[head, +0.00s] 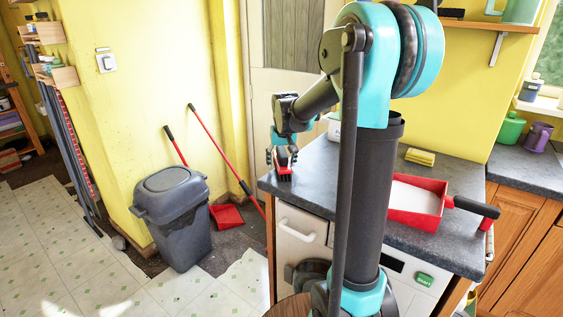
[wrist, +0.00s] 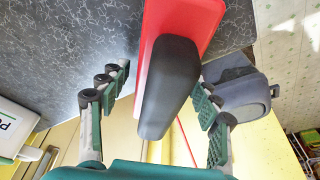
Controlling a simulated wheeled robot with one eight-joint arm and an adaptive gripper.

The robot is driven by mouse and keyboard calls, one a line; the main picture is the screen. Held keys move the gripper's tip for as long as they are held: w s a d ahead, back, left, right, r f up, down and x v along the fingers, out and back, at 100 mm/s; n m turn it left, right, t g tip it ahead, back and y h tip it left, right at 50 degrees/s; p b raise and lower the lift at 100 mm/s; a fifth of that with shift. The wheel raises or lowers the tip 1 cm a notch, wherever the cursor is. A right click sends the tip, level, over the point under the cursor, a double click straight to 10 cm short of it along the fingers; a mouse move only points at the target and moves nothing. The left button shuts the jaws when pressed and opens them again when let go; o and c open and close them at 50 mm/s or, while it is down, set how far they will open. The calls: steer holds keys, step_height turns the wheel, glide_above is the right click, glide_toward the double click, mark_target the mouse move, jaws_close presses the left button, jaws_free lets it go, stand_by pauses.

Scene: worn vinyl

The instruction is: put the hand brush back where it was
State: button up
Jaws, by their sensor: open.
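The hand brush, with a red body (wrist: 180,22) and dark grey handle (wrist: 167,88), lies at the worktop's left corner. In the head view its red part (head: 285,170) shows just below my gripper (head: 281,157). In the wrist view my gripper (wrist: 162,85) is open, with one finger on each side of the handle. Gaps show on both sides, wider on the left. I cannot tell whether the brush rests fully on the worktop; its underside is mostly hidden.
The dark worktop (head: 330,185) has a yellow sponge (head: 420,157) near the wall. A grey bin (head: 173,215) stands on the floor left of the cabinet, beside a long-handled red dustpan (head: 227,216). My arm hides part of the worktop. Bare worktop lies right of the brush.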

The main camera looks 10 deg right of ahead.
steer(key=shift+r, duration=0.15)
steer(key=v, duration=1.2)
stand_by(1.0)
